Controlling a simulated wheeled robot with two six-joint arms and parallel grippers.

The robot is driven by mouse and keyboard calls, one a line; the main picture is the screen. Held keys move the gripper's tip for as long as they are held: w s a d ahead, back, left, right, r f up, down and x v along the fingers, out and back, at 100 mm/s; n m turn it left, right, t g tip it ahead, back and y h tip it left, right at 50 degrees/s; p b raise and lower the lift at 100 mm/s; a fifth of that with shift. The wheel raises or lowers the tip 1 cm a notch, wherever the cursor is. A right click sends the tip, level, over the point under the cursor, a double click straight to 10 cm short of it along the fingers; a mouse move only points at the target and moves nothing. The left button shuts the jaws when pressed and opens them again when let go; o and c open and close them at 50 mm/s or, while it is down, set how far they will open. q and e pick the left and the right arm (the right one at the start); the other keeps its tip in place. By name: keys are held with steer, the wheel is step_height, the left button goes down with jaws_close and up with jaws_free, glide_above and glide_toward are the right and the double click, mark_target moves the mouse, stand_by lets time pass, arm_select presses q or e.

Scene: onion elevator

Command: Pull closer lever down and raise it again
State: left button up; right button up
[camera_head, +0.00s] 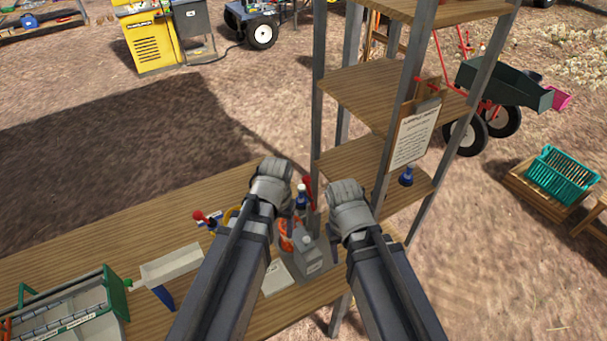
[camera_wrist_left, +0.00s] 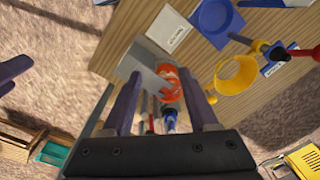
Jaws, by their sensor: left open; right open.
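A red-handled lever (camera_head: 200,215) with a blue and white mount stands on the wooden table, left of my left arm; its red handle (camera_wrist_left: 300,53) also shows at the right of the left wrist view. A second red handle (camera_head: 308,184) shows between my grippers beside a blue part (camera_head: 302,200). My left gripper (camera_head: 277,178) hovers above the table near this second handle; its fingers (camera_wrist_left: 162,78) are open, with orange, blue and red parts seen between them, and no contact is visible. My right gripper (camera_head: 347,196) is beside the shelf; its fingertips are hidden in the head view.
A grey box (camera_head: 312,262) and an orange coil (camera_head: 285,238) sit under my arms. A yellow ring (camera_wrist_left: 236,74) is on the table. A shelf with metal posts (camera_head: 318,80) rises close behind my grippers. A green-ended toolbox (camera_head: 115,292) stands at the left; the table's far left is clear.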

arm_select(q)
steer(key=w+r+m+p, duration=0.1)
steer(key=w+r+p, duration=0.3)
steer(key=w+r, duration=0.2)
steer(key=m+p, duration=0.1)
steer(key=m, duration=0.4)
glide_above(307, 185)
steer(key=shift+w+a+r+h, duration=0.25)
steer(key=shift+w+a+h, duration=0.05)
steer(key=shift+a+h, duration=0.1)
steer(key=shift+w+d, duration=0.2)
steer(key=shift+d, duration=0.15)
steer(key=shift+s, duration=0.1)
arm_select(e)
step_height(307, 185, up, 6)
steer(key=shift+r, duration=0.25)
steer(key=shift+f, duration=0.1)
arm_select(q)
step_height(307, 185, down, 8)
steer(key=b, duration=0.8)
steer(key=shift+d+r, duration=0.1)
arm_select(e)
step_height(307, 185, down, 8)
steer(key=shift+r, duration=0.2)
